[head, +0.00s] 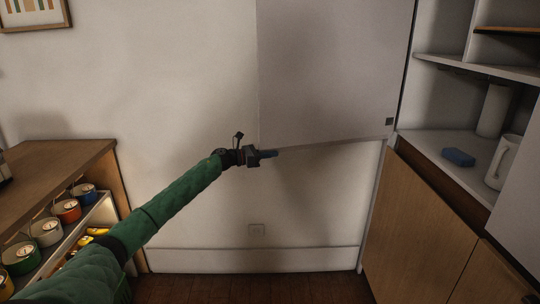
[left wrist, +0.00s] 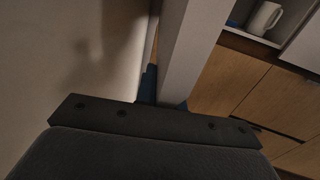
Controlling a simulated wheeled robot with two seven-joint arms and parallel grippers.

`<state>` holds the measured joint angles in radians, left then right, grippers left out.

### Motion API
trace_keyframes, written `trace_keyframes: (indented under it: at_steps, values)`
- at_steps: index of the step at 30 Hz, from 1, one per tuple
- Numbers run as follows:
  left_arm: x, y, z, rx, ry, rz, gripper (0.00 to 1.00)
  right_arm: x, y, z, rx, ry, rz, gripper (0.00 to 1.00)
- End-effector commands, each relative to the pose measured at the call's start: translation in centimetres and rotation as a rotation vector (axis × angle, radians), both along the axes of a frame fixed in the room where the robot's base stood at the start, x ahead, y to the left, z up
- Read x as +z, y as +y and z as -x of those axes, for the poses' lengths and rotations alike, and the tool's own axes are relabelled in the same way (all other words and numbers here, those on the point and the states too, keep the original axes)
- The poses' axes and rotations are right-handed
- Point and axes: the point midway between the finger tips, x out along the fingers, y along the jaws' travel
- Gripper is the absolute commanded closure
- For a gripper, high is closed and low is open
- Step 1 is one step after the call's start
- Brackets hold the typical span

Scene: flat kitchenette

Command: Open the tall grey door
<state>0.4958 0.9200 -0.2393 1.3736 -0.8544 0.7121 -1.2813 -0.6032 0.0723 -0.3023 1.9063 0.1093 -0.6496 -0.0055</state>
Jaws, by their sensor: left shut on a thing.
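The tall grey door (head: 335,70) stands swung out, its hinge side next to the open cupboard at right and its free edge at left. Its top is out of the picture. My left gripper (head: 264,154) is at the door's lower free corner, shut on it. In the left wrist view the door's edge (left wrist: 190,50) rises as a pale strip from between the blue fingertips (left wrist: 148,85), which are partly hidden. My right gripper is not in view.
The cupboard shelf (head: 440,145) holds a white roll (head: 493,110), a blue block (head: 459,157) and a white jug (head: 503,162). Wooden lower cabinets (head: 420,225) stand below. A wooden sideboard (head: 60,170) with several colored pots is at left. Dark floor between is clear.

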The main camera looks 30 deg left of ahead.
Motion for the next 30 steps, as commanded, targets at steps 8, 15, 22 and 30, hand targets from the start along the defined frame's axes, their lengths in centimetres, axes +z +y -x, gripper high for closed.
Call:
trace_keyframes:
  at_steps: [8,15,22,30]
  values:
    - [0.1,0.0,0.0,0.001,-0.001,0.001,0.69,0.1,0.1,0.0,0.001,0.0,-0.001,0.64]
    - [-0.1,0.3,0.3,0.001,0.0,0.0,0.69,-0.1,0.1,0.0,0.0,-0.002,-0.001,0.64]
    - [-0.2,2.1,2.5,0.002,0.001,-0.001,0.69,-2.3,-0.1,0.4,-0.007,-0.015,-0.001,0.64]
    - [-0.2,4.1,5.1,0.001,0.0,0.0,0.69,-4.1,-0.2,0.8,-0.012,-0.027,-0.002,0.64]
